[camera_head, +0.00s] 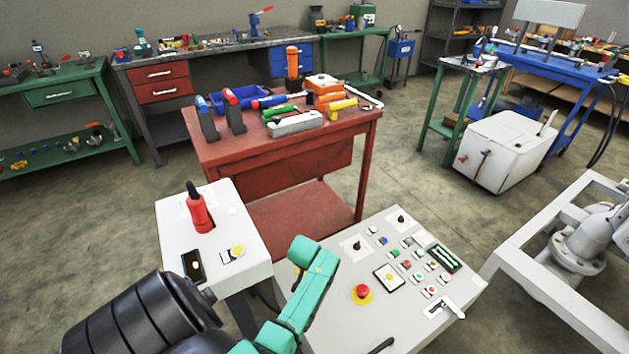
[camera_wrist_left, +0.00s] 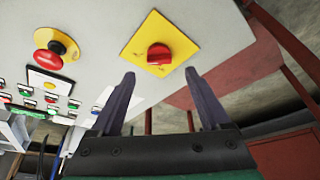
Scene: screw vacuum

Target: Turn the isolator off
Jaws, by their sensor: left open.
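The isolator is a red rotary knob (camera_wrist_left: 159,54) on a square yellow plate (camera_wrist_left: 143,40), set on a pale grey panel (camera_wrist_left: 210,18) in the left wrist view. I cannot make it out in the head view, where my teal left arm covers part of the panel. My left gripper (camera_wrist_left: 158,80) is open, its two dark fingers apart with nothing between them. The knob shows just beyond the fingertips, roughly centred between them, and looks apart from both. The gripper's fingers are not visible in the head view. My right gripper is not in view.
A red emergency stop on a yellow ring (camera_head: 362,293) and several small buttons sit on the same panel. A pale box with a red lever (camera_head: 199,212) stands to its left. A red tool bench (camera_head: 280,155) stands behind, and a white metal frame (camera_head: 535,265) to the right.

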